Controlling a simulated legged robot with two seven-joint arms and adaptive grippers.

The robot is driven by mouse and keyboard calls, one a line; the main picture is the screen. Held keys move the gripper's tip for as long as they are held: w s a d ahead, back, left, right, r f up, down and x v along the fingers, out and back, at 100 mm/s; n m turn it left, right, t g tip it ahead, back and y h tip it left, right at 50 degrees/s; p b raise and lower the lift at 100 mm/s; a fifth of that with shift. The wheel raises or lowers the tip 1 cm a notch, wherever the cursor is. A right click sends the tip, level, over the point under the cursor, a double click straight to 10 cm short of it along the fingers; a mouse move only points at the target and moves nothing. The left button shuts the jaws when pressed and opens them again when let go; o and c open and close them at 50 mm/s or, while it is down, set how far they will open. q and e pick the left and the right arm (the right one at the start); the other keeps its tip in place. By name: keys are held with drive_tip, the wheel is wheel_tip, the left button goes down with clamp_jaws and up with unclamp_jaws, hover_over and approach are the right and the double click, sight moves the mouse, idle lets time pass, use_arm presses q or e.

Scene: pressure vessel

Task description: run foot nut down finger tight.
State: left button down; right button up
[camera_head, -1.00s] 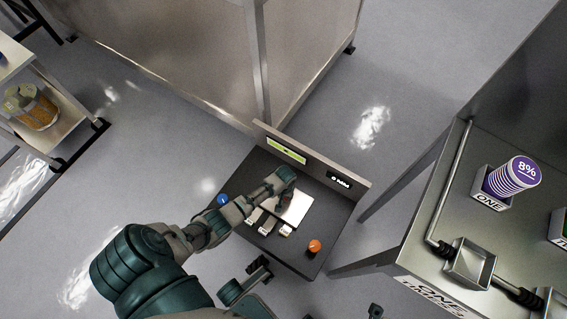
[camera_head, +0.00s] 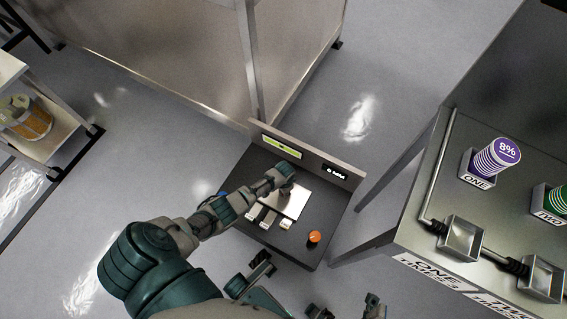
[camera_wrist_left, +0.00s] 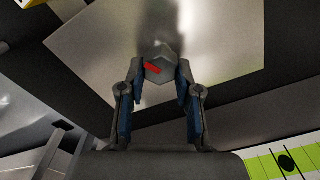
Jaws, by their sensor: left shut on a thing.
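My left arm reaches down from the lower left in the head view. Its gripper (camera_head: 286,188) is over the pale square plate (camera_head: 297,204) of a dark floor unit. In the left wrist view the two fingers (camera_wrist_left: 161,80) are shut on a grey hexagonal nut (camera_wrist_left: 165,72), one on each side. A red mark shows on the nut. The plate (camera_wrist_left: 235,40) lies beyond it. What is under the nut is hidden, so its seating cannot be told. Dark parts at the bottom of the head view may be my right gripper (camera_head: 346,309); its jaws are unclear.
The floor unit has a green display (camera_head: 281,146), an orange knob (camera_head: 314,237) and pale blocks (camera_head: 268,216) before the plate. A metal bench (camera_head: 425,215) with cups stands at right. A large metal tank or cabinet (camera_head: 170,45) stands behind. A shelf (camera_head: 45,130) is at left.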

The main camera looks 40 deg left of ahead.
use_arm(q)
drive_tip(key=shift+s+f+m, duration=0.2)
drive_tip(key=shift+s+m, duration=0.15)
drive_tip(key=shift+m, duration=0.05)
drive_tip(key=c, duration=0.8)
unclamp_jaws()
drive_tip(key=shift+w+r, duration=0.1)
drive_tip(key=shift+w, duration=0.05)
drive_tip(key=shift+r, duration=0.2)
wheel_tip(320, 180, up, 12)
drive_tip(key=shift+f, duration=0.25)
